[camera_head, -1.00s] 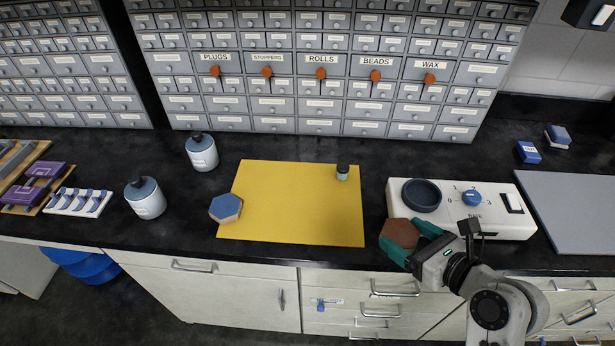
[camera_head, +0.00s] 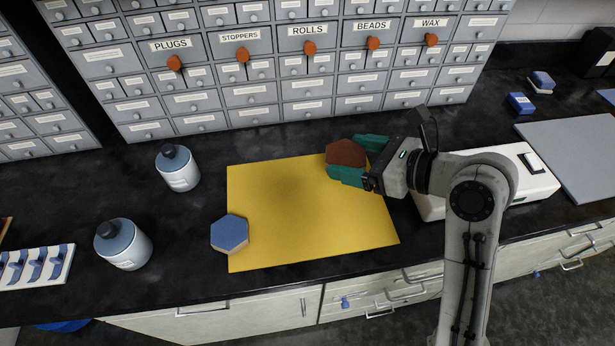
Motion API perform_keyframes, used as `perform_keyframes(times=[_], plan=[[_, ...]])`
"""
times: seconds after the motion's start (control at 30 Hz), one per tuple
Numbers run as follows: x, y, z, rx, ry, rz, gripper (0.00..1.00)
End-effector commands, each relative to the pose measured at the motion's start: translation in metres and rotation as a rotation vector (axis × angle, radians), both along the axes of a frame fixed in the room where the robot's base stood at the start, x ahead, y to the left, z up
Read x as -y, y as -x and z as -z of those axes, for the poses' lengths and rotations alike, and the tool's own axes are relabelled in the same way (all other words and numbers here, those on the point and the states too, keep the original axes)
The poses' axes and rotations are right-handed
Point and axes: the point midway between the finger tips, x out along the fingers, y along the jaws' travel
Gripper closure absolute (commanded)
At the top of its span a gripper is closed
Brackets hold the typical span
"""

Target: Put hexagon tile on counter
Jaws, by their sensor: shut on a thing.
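My gripper (camera_head: 358,162) has green fingers and is shut on a brown hexagon tile (camera_head: 344,153). It holds the tile over the upper right part of a yellow mat (camera_head: 300,220); I cannot tell how high. A blue-topped hexagon tile (camera_head: 230,233) with a tan side lies at the mat's left edge, partly on it. The black counter (camera_head: 190,235) runs under the mat. My arm hides much of the white device on the right, and the small dark jar is hidden from view.
Labelled drawers (camera_head: 270,70) line the back. Bare counter shows between bottles and mat.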

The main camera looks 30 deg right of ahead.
Motion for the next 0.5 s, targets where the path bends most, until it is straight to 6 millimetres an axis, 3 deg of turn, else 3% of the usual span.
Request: perform_keyframes(times=[0.2,0.5], plan=[[-0.029,-0.039,0.023,0.000,-0.001,-0.002,0.57],[-0.048,-0.066,0.063,0.001,0.000,0.001,0.57]])
